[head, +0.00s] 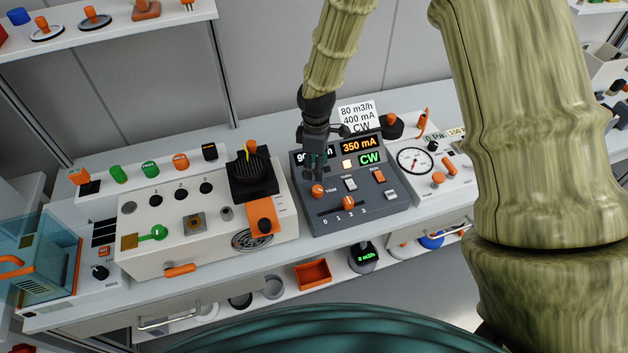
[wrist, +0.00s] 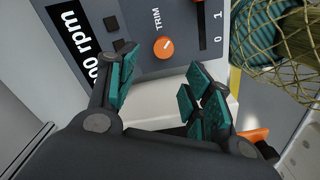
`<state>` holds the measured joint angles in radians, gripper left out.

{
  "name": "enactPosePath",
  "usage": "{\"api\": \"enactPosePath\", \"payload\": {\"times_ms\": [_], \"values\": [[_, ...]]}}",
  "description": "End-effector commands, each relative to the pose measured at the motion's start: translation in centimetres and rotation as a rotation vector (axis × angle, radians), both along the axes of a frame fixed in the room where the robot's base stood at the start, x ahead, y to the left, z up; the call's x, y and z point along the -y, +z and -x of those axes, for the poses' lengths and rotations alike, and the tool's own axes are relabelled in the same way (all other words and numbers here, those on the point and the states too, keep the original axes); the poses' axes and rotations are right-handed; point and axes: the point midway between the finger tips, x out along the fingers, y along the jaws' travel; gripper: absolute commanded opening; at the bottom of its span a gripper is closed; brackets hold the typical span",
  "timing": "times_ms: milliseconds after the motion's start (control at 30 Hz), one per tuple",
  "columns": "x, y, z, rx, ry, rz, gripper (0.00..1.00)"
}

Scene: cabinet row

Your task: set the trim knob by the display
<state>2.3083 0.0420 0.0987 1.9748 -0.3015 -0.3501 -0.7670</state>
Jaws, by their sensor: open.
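The trim knob (head: 317,190) is a small orange dial on the sloped dark grey panel (head: 330,217). In the wrist view the trim knob (wrist: 163,47) shows a white pointer line, beside the word TRIM. My gripper (head: 315,168) hangs just above the knob, pointing down. In the wrist view my gripper (wrist: 160,90) has its teal-padded fingers apart and empty, with the knob beyond the gap; contact is not visible. The display in the wrist view (wrist: 74,45) ends in "00 rpm". In the head view my gripper partly hides a display; others read 350 mA (head: 359,144) and CW (head: 370,158).
A card (head: 357,114) behind the panel reads 80 m3/h, 400 mA, CW. An orange slider knob (head: 348,202) and a rocker switch (head: 351,184) sit near the trim knob. A cream box (head: 205,225) with a joystick stands left, a gauge unit (head: 412,160) right.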

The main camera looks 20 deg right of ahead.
Motion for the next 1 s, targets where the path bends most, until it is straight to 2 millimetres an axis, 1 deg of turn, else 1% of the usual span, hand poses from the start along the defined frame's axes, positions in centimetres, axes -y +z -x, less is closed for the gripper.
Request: {"api": "enactPosePath", "payload": {"times_ms": [700,1000], "values": [[0.2,-7.8,0.0,-0.004,-0.004,0.0,0.51],[0.1,-9.9,0.0,-0.003,-0.005,0.0,0.51]]}}
